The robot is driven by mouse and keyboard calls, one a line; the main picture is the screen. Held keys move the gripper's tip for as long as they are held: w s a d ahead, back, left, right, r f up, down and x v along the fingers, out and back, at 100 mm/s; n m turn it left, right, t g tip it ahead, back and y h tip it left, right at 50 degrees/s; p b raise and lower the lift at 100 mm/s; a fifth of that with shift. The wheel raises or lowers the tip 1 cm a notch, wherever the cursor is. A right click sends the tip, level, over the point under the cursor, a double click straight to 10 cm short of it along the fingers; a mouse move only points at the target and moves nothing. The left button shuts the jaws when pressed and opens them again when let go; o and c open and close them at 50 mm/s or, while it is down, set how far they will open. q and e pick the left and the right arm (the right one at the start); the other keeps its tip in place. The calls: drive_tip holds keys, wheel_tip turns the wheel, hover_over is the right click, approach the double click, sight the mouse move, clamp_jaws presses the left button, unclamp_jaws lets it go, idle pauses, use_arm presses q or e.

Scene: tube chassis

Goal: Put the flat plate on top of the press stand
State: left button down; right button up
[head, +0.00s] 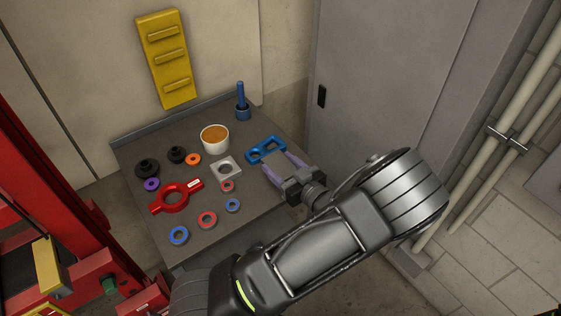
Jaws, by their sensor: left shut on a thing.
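A flat blue plate (254,155) with openings in it is at the right side of the grey work table (205,235). My left gripper (276,160) has its two purple fingers spread across the near side of the blue plate and is shut on it. I cannot tell whether the plate still touches the table. The red frame (60,185) at the left edge looks like the press stand; only part of it is in view. My right gripper is not in view.
On the table are a red ring with two handles (175,198), a grey square block (228,165), a white cup (215,138), a blue upright tool (242,105) and several small rings. A grey cabinet (375,80) stands behind right. A yellow rack (165,58) hangs on the wall.

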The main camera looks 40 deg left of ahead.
sight(280, 172)
use_arm(q)
wheel_tip(280, 172, down, 3)
drive_tip(key=shift+r, duration=0.1)
idle(0.3)
drive_tip(key=shift+f, duration=0.3)
drive_tip(key=shift+c, duration=2.1)
unclamp_jaws()
drive_tip(key=shift+r, duration=0.15)
drive_tip(key=b+v, duration=0.2)
drive_tip(key=v, duration=1)
